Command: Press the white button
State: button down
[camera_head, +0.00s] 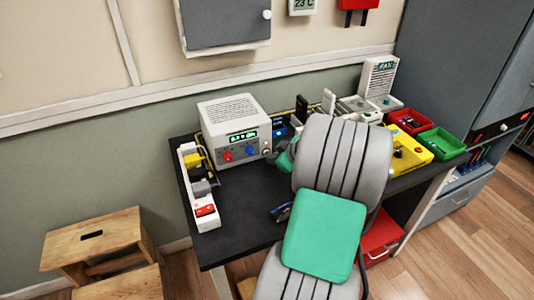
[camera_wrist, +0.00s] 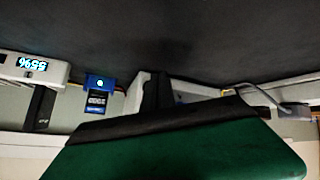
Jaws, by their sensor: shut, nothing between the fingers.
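I cannot surely make out a white button in either view; my arm hides part of the bench. My gripper (camera_head: 284,155) shows as a small green and dark shape just right of the white power supply (camera_head: 236,128), partly behind my grey arm. In the wrist view, my green and black gripper (camera_wrist: 158,88) fills the lower middle, its dark fingers shut and empty. The power supply's lit display (camera_wrist: 46,64) appears upside down at the left there. A blue meter (camera_wrist: 98,84) hangs between it and the gripper in that picture.
The dark bench (camera_head: 232,222) is bare at front left. A white strip with a red switch (camera_head: 205,211) lies along its left edge. Red (camera_head: 410,121) and green (camera_head: 441,144) trays and a yellow box (camera_head: 408,152) stand at right. A wooden step stool (camera_head: 95,240) is at lower left.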

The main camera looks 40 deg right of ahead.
jog(key=shift+w, duration=0.1)
jog(key=shift+w+d, duration=0.1)
jog(key=shift+w, duration=0.2)
jog(key=shift+w+d+b, duration=0.15)
jog(key=shift+w+b, duration=0.3)
dwell(0.6)
jog(key=shift+s, duration=0.15)
jog(key=shift+s+a, duration=0.25)
jog(key=shift+s, duration=0.45)
jog(key=shift+s+a+b, duration=0.2)
jog(key=shift+s+a, duration=0.05)
jog(key=shift+s, duration=0.55)
jog(key=shift+s+a+b, duration=0.15)
jog(key=shift+s+a, duration=0.05)
jog(key=shift+s, duration=0.65)
jog(key=shift+s+a+b, duration=0.2)
jog(key=shift+s+a, duration=0.05)
jog(key=shift+s, duration=0.55)
